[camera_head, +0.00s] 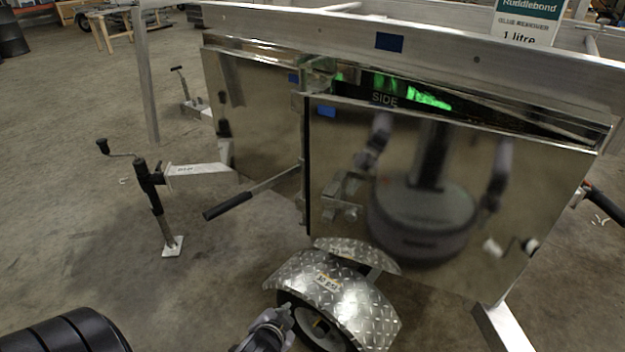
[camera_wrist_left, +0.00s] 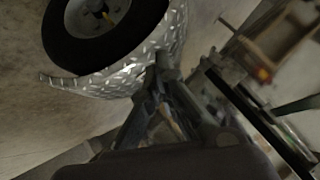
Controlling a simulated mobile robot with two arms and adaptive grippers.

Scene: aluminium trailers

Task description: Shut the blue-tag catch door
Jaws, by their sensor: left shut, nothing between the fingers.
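The mirror-finish door (camera_head: 440,190) hangs on the trailer's side with a blue tag (camera_head: 326,111) near its top left corner. A dark gap along its top edge shows green light and the word SIDE inside, so it appears not flush with the frame. A lever with a black grip (camera_head: 228,206) sticks out left from near the door's left edge. My left gripper (camera_head: 285,312) is shut and empty, low by the wheel fender, below the door. In the left wrist view its fingers (camera_wrist_left: 163,68) appear beside the fender. My right gripper shows only as a reflection.
A chequer-plate fender (camera_head: 335,290) over a wheel stands below the door. Open floor lies at left.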

